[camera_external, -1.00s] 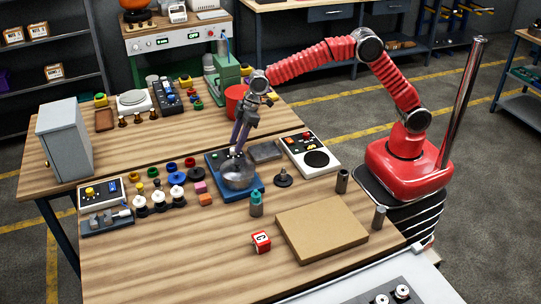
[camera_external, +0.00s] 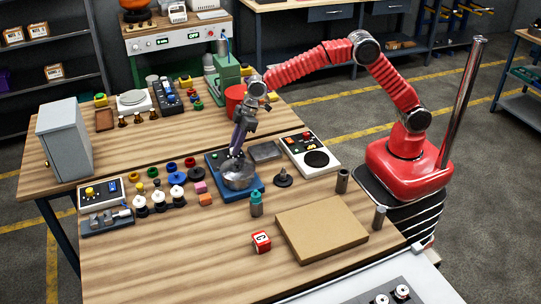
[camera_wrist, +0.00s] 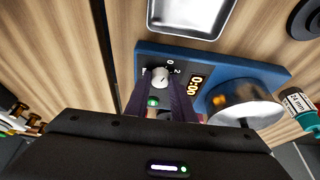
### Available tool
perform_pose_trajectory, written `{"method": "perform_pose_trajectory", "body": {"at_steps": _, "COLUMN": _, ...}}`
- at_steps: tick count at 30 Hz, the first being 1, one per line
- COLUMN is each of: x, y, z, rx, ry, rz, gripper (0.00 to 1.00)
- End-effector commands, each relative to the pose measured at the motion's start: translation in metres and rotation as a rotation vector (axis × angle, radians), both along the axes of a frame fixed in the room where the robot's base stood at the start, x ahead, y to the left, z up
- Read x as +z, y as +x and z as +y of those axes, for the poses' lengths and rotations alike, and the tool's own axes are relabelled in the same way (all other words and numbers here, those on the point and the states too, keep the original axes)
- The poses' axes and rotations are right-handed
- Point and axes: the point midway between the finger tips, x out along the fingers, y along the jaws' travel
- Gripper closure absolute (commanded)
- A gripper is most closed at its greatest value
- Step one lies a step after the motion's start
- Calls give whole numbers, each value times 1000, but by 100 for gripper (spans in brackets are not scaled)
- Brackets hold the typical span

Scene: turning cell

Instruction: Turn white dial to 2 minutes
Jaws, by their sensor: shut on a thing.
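The white dial (camera_wrist: 160,77) is on the blue machine (camera_wrist: 228,67) in the wrist view, beside the printed marks 0 and 2. Its pointer line is too small to read surely. My gripper (camera_wrist: 161,84) has its dark purple fingers on both sides of the dial, shut on it. A small lit display (camera_wrist: 195,85) shows digits beside the dial, and a green button (camera_wrist: 153,101) lies between the fingers. In the external view my gripper (camera_external: 235,153) reaches down to the blue machine (camera_external: 256,185) behind its round metal bowl (camera_external: 238,178); the dial is hidden there.
A grey metal tray (camera_external: 265,151) and a white panel with a black disc (camera_external: 311,153) stand right of the machine. Coloured pieces sit close on the left. The front left bench is clear.

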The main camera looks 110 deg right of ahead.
Motion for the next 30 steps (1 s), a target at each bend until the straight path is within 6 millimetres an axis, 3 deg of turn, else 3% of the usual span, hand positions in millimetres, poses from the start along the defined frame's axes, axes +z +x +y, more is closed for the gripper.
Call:
{"method": "perform_pose_trajectory", "body": {"at_steps": 3, "x": 0, "y": 0, "z": 0, "rx": 0, "ry": 0, "rz": 0, "gripper": 100}}
{"method": "perform_pose_trajectory", "body": {"at_steps": 17, "x": 0, "y": 0, "z": 1, "rx": -53, "ry": -1, "rz": 0, "gripper": 100}}
{"method": "perform_pose_trajectory", "body": {"at_steps": 30, "x": 1, "y": 1, "z": 4, "rx": -282, "ry": -1, "rz": -1, "gripper": 100}}
